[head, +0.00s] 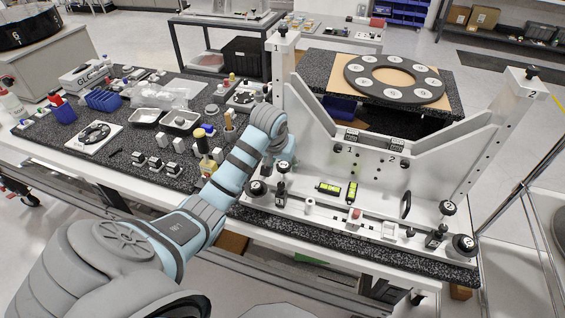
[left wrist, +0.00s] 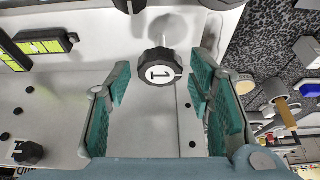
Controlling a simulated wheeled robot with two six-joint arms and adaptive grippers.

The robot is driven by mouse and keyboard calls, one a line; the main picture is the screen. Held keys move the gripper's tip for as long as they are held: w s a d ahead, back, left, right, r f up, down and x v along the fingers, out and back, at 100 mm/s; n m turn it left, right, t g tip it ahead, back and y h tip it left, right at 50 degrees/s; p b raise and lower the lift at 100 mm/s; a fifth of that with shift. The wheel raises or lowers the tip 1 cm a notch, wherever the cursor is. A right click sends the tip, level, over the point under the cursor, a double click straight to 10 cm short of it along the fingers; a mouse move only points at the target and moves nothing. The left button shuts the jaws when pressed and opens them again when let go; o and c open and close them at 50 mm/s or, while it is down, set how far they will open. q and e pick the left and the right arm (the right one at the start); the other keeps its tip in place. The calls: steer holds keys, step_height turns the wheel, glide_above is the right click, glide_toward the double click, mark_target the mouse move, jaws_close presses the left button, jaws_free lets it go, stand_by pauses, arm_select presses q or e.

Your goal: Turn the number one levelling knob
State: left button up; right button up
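A black knob marked 1 (left wrist: 162,68) on a pale stem shows in the left wrist view, between the two teal fingers of my left gripper (left wrist: 160,85). The fingers are wide apart, with a gap on each side of the knob. In the head view my left gripper (head: 284,155) is mostly hidden by its own arm, just above a black-topped knob (head: 283,167) on a short post at the fixture's left end. A larger black knob (head: 258,188) sits just left of it. My right gripper is not in view.
The white fixture (head: 375,175) stands on the bench with green levels (head: 328,188) on its base. Knobs marked 2 (head: 463,244) are at its right end.

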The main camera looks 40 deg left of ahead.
arm_select(q)
steer(key=v, duration=0.7)
steer(key=shift+r, duration=0.3)
steer(key=shift+s+f, duration=0.1)
